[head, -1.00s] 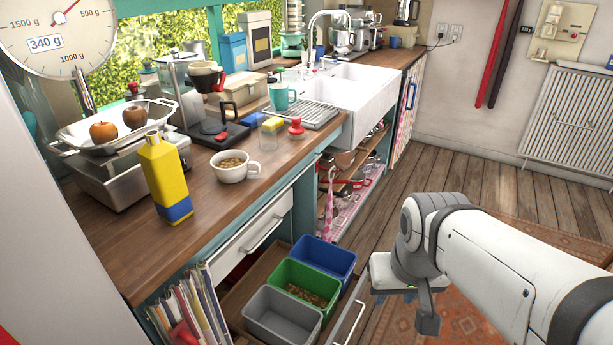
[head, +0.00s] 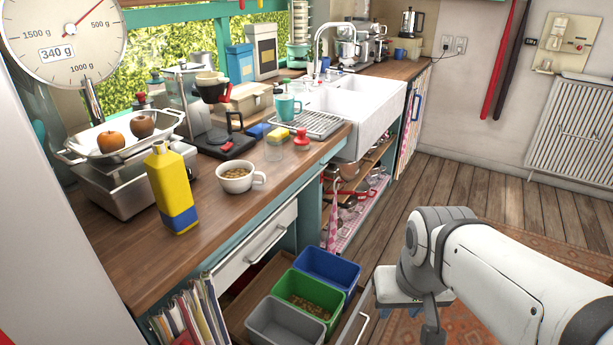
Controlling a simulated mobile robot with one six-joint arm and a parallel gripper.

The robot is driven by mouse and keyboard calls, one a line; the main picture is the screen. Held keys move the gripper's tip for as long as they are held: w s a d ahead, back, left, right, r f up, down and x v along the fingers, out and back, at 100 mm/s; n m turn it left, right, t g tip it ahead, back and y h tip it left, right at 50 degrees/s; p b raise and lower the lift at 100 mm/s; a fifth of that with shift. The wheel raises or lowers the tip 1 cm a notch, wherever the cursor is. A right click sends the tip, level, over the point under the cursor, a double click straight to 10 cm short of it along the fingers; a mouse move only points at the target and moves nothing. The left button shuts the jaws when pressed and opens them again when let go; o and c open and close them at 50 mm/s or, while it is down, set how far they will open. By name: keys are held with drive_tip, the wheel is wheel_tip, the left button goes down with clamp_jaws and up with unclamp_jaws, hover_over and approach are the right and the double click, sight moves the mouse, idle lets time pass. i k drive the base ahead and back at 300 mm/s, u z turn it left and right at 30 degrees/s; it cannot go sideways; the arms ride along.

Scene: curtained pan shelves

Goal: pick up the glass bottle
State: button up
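No bottle that I can clearly tell is glass shows in the head view. A yellow bottle with a blue lower band (head: 172,190) stands upright near the front edge of the wooden counter; I cannot tell its material. My gripper (head: 432,328) is at the lower right, over the floor and well apart from the counter. It points down and is partly hidden by my arm, so its opening cannot be made out.
Below are a grey bin (head: 283,325), a green bin (head: 310,290) and a blue bin (head: 328,265). The wooden floor (head: 450,180) behind my arm is clear.

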sight(271, 121)
drive_tip(key=z, duration=0.4)
drive_tip(key=k, duration=1.15)
drive_tip(key=z, duration=0.65)
drive_tip(key=i, duration=2.05)
drive_tip(key=u, duration=1.35)
drive_tip(key=i, duration=1.25)
drive_tip(key=u, duration=0.85)
drive_tip(key=k, duration=0.7)
drive_tip(key=u, duration=0.4)
drive_tip(key=i, duration=0.15)
drive_tip(key=z, duration=0.25)
